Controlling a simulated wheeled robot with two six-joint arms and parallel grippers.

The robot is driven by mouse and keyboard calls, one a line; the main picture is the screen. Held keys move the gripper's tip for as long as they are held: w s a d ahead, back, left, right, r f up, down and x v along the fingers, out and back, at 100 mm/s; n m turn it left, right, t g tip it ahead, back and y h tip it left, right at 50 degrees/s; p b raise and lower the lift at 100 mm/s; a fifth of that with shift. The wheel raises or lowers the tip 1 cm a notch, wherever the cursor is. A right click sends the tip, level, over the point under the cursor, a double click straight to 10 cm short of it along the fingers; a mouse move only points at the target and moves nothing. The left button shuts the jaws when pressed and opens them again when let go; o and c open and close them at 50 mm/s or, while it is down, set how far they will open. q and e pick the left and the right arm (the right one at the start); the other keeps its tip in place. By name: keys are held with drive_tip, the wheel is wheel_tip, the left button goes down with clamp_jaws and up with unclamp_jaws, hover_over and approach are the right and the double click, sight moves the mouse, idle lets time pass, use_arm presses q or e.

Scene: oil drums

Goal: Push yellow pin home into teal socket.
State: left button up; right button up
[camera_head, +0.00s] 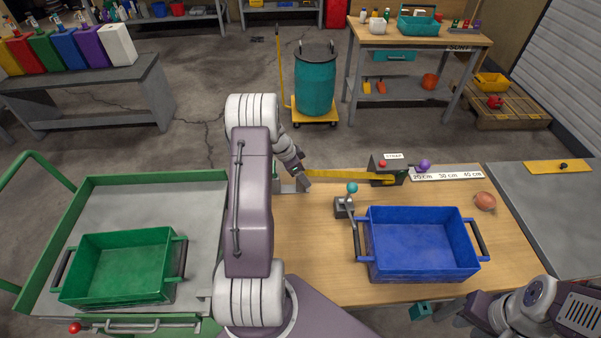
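A small teal block (420,310), which may be the teal socket, shows just below the front edge of the wooden bench (320,280). I cannot make out a yellow pin. My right gripper (474,308) is at the bottom right, to the right of the teal block and apart from it. Its fingers are dark and seen at an angle, so their opening is unclear. My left gripper (304,182) is at the back left of the bench, beside a yellow strip (350,176). Its fingertips are too small to read.
A blue crate (420,243) stands on the bench, with a teal-knobbed lever (346,203) to its left. A green crate (118,265) sits on a cart at left. A grey table (550,215) at right holds a yellow plate (545,167). A teal drum (315,82) stands behind.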

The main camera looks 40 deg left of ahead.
use_arm(q)
drive_tip(key=c, duration=1.1)
drive_tip(key=shift+r, duration=0.1)
drive_tip(key=shift+r, duration=0.15)
